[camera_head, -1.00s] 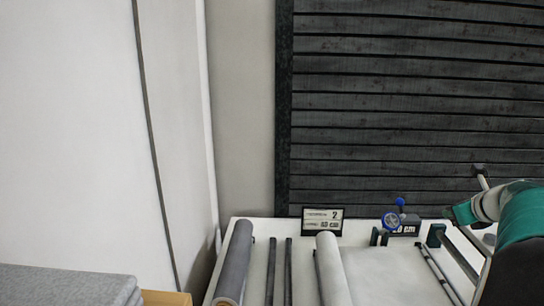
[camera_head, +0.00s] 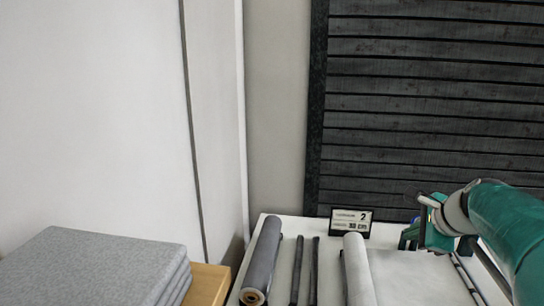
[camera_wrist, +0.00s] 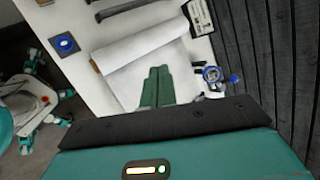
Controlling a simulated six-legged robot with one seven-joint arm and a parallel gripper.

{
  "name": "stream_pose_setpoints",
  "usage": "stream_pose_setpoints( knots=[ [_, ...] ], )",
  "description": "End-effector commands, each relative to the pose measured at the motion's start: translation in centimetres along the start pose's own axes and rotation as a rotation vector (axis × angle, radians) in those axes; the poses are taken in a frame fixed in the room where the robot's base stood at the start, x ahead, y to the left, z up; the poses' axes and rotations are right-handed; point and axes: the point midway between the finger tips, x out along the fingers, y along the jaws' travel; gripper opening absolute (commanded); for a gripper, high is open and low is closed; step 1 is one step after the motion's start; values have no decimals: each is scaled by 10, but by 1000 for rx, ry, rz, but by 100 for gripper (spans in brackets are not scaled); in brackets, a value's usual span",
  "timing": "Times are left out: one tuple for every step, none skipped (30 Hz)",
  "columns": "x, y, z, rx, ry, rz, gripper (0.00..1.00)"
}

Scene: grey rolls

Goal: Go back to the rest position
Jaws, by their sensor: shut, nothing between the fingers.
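My gripper (camera_head: 409,238) is at the right in the head view, at the end of my green arm, over the back part of the white table. In the wrist view its two green fingers (camera_wrist: 157,88) lie together, shut with nothing between them. They point toward the white sheet (camera_wrist: 135,77) beside the light roll (camera_wrist: 140,45). The light grey roll (camera_head: 357,270) and a darker grey roll (camera_head: 262,260) lie on the white table (camera_head: 282,262) in the head view.
A small sign (camera_head: 351,221) stands at the table's back edge. Thin dark bars (camera_head: 297,270) lie between the rolls. A blue-knobbed device (camera_wrist: 213,74) is near the fingers in the wrist view. Grey slabs (camera_head: 95,265) are at lower left. A dark slatted wall (camera_head: 430,110) rises behind.

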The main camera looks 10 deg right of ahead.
Motion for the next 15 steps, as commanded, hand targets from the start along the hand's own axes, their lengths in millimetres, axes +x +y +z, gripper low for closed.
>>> stream_pose_setpoints(
  knots=[
    [-4, 23, 32, -174, -15, 34, 0],
    [-7, 38, 47, -282, -20, 55, 0],
    [-10, 57, 64, -423, -28, 82, 0],
    [-12, 72, 76, -531, -34, 101, 0],
    [-15, 87, 86, -638, -40, 119, 0],
    [-19, 108, 99, -784, -49, 141, 0],
    [-22, 123, 107, -892, -56, 157, 0],
    [-26, 138, 114, -999, -63, 172, 0],
    [-30, 158, 122, -1145, -72, 190, 0],
    [-33, 172, 126, -1253, -78, 202, 0],
    [-36, 186, 130, -1358, -84, 214, 0],
    [-40, 203, 133, -1489, -91, 227, 0],
    [-42, 214, 134, -1580, -95, 236, 0],
    [-44, 224, 135, -1663, -98, 245, 0],
    [-46, 235, 135, -1761, -101, 254, 0]
  ],
)
